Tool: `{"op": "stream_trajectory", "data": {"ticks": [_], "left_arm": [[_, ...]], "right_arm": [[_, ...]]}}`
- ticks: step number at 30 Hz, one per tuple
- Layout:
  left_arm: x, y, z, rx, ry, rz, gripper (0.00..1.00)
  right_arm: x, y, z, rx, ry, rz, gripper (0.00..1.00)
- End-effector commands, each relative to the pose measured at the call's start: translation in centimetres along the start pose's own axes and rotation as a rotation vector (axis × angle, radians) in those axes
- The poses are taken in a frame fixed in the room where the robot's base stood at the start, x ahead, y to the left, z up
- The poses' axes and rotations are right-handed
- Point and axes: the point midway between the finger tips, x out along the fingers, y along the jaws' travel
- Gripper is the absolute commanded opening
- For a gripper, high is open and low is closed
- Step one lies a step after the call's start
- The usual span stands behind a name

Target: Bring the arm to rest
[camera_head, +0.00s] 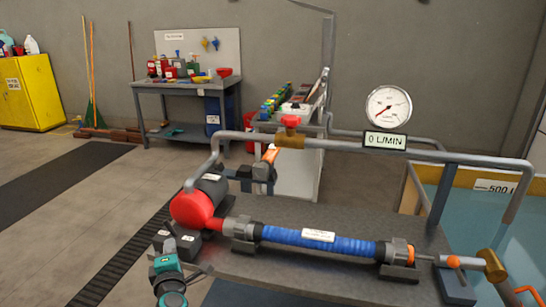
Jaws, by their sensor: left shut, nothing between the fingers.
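My left gripper (203,270) is low on the left, at the near left corner of the grey pump bench (300,277). Its arm has teal and dark parts, and the dark fingers are small and partly hard to make out. They are shut with nothing between them, close to the bench edge; I cannot tell whether they touch it. The red pump body (193,208) stands on the bench just above the gripper in the picture. A blue hose (318,240) runs along the bench to the right. My right gripper is not in view.
A grey pipe with a red-handled valve (290,121) and a round gauge (388,106) spans the bench. A sign reads "0 L/MIN" (385,141). A tank marked 500 L (495,187) is at right. Open floor (80,215) lies left; a tool bench (186,87) stands behind.

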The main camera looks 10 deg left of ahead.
Motion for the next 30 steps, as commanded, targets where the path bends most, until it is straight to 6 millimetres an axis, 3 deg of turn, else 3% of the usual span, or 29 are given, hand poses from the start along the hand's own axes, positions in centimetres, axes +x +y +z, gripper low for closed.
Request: {"op": "stream_trajectory", "data": {"ticks": [5, 8, 12, 18, 23, 30], "left_arm": [[-4.3, -1.8, 1.1, 0.339, -0.174, 0.010, 0.00], [-9.1, -3.8, 2.5, 0.653, -0.346, 0.018, 0.00], [-17.0, -7.1, 3.9, 1.084, -0.594, 0.032, 0.00], [-26.8, -10.1, 3.6, 1.544, -0.861, 0.064, 0.00], [-30.5, -10.8, 2.9, 1.718, -0.958, 0.083, 0.00], [-31.1, -10.8, 2.8, 1.754, -0.975, 0.089, 0.00]], "right_arm": [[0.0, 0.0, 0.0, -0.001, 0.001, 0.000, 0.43], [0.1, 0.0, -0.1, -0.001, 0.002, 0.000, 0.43], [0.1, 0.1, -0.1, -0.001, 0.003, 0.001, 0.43], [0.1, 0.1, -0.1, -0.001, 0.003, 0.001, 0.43], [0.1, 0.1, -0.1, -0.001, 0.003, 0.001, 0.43], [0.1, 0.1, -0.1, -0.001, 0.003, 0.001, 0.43]]}}
